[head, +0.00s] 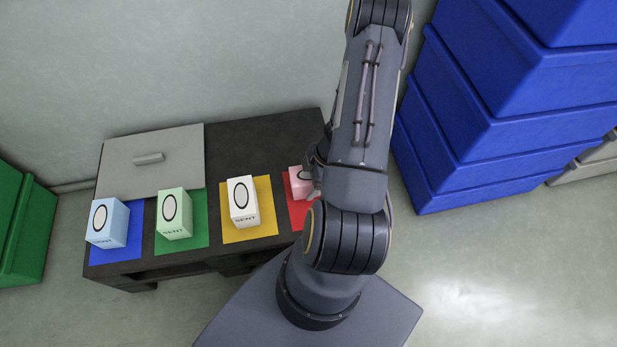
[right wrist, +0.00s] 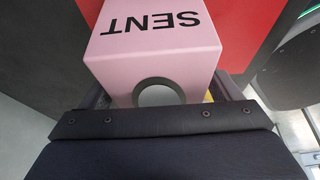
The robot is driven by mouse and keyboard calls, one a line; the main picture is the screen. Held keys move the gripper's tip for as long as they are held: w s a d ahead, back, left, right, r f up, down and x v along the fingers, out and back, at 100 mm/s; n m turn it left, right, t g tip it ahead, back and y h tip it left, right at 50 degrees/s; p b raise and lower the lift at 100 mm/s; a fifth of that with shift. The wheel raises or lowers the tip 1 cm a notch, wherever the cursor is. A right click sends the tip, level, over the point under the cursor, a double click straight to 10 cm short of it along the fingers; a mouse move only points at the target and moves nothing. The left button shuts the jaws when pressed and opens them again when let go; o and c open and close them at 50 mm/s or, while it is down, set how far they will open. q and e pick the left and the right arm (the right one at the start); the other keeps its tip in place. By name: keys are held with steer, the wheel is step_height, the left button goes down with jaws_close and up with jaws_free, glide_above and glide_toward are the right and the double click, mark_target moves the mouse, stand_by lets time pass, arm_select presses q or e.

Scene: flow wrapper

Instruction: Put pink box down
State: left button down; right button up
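The pink box (head: 299,180) is at the red mat (head: 302,212), at the right end of the dark table, partly hidden behind my right arm. In the right wrist view the pink box (right wrist: 155,45) fills the space between the fingers, with "SENT" upside down on one face and a dark ring around a pale disc on the nearer face. My right gripper (right wrist: 163,92) is shut on it, one finger on each side. The red mat (right wrist: 250,25) shows behind the box there. I cannot tell whether the box touches the mat. My left gripper is not in view.
A blue box (head: 107,222), a green box (head: 174,213) and a white box (head: 242,202) stand on blue, green and yellow mats left of the red one. A grey panel (head: 180,170) lies at the table's back left. Blue crates (head: 480,130) are stacked at right.

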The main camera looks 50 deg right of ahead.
steer(key=p+v, duration=0.7)
steer(key=v, duration=0.5)
steer(key=shift+w+a+p, duration=0.15)
steer(key=shift+w+p, duration=0.05)
steer(key=shift+p, duration=0.1)
steer(key=shift+w+r, duration=0.1)
steer(key=shift+r, duration=0.2)
steer(key=w+d+r+m+t+h, duration=0.1)
steer(key=w+r+m+t+h, duration=0.3)
steer(key=r, duration=0.6)
steer(key=w+d+r+m+g+h, duration=0.1)
steer(key=w+d+r+m+h, duration=0.15)
steer(key=w+r, duration=0.5)
steer(key=s+a+r+m+y, duration=0.1)
steer(key=s+a+r, duration=0.3)
steer(key=a, duration=0.4)
steer(key=s+a+r+m+y, duration=0.2)
steer(key=s+a+r+y, duration=0.1)
steer(key=a, duration=0.5)
steer(key=s+a+r+m+y, duration=0.2)
steer(key=s+a+r, duration=0.4)
steer(key=a, duration=0.3)
steer(key=shift+s+y, duration=0.3)
steer(key=shift+y, duration=0.05)
